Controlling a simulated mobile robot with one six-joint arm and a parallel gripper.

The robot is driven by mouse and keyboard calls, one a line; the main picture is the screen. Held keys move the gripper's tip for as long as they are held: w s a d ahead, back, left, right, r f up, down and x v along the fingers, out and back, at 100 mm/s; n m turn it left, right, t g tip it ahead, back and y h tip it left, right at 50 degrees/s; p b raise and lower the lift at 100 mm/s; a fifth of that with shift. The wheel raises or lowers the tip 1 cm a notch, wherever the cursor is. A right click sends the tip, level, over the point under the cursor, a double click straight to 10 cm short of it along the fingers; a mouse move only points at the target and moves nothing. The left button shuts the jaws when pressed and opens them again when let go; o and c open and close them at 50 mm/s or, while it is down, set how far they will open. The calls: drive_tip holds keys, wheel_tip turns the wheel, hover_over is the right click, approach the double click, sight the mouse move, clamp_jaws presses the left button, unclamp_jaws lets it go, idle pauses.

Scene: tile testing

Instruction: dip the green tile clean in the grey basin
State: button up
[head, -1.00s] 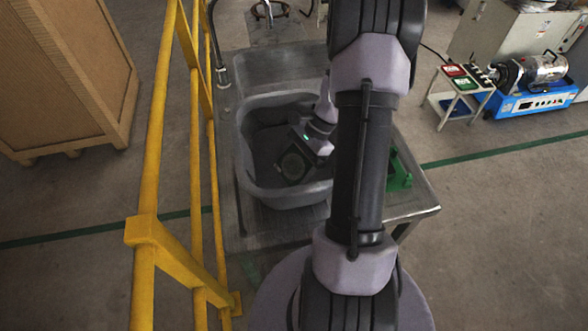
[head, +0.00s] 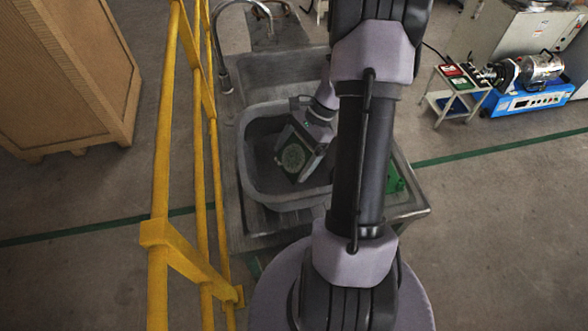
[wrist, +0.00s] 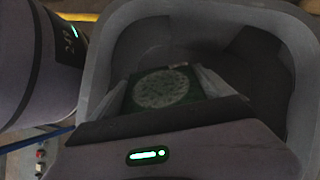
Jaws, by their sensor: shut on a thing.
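The green tile (head: 292,158) has a pale round patch across its face. My gripper (head: 306,154) is shut on it and holds it tilted inside the grey basin (head: 250,178). In the wrist view the tile (wrist: 160,90) sits between the two pale fingers of my gripper (wrist: 168,85), with the patch facing the camera. The basin's wall (wrist: 100,58) surrounds it there. I cannot tell whether the tile touches the basin's floor or any liquid. My arm hides the basin's right part in the head view.
The basin stands on a metal sink table with a tap (head: 222,72) at the back left. A green holder (head: 395,182) is partly hidden right of my arm. A yellow railing (head: 162,190) runs along the left. A small stand (head: 455,92) is at the right.

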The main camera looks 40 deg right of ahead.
sight(293, 158)
drive_tip(key=shift+r+p, duration=3.1)
drive_tip(key=shift+r, duration=1.2)
wheel_tip(293, 158, up, 4)
drive_tip(key=p, duration=0.3)
